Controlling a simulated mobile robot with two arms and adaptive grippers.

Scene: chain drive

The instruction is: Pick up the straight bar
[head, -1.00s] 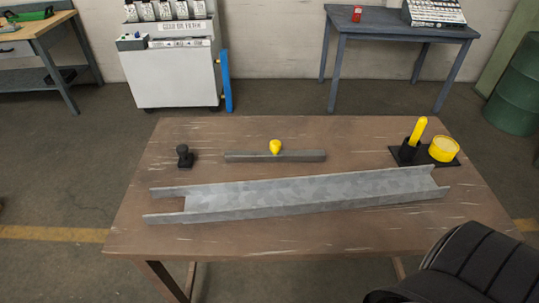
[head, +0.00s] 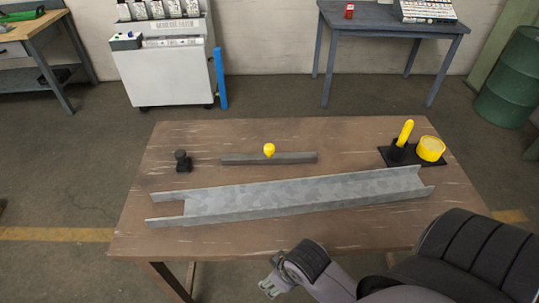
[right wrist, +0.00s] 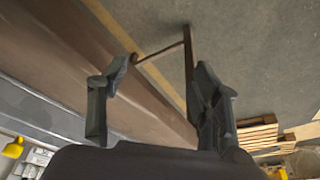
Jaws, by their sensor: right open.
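The straight bar (head: 295,158) is a short grey bar lying flat on the brown table behind a long metal channel. A yellow knob (head: 269,150) stands up at about its middle. My right gripper (head: 271,284) is in front of the table's near edge, well apart from the bar, with the channel between them. In the right wrist view its two fingers (right wrist: 157,108) are spread with nothing between them. The bar is not seen in that view. My left gripper is not in view.
The long galvanized channel (head: 300,193) spans most of the table (head: 360,235). A small black piece (head: 183,162) stands at the left. A black holder with a yellow stick (head: 405,131) and a yellow round container (head: 431,149) is at the right. The front strip is clear.

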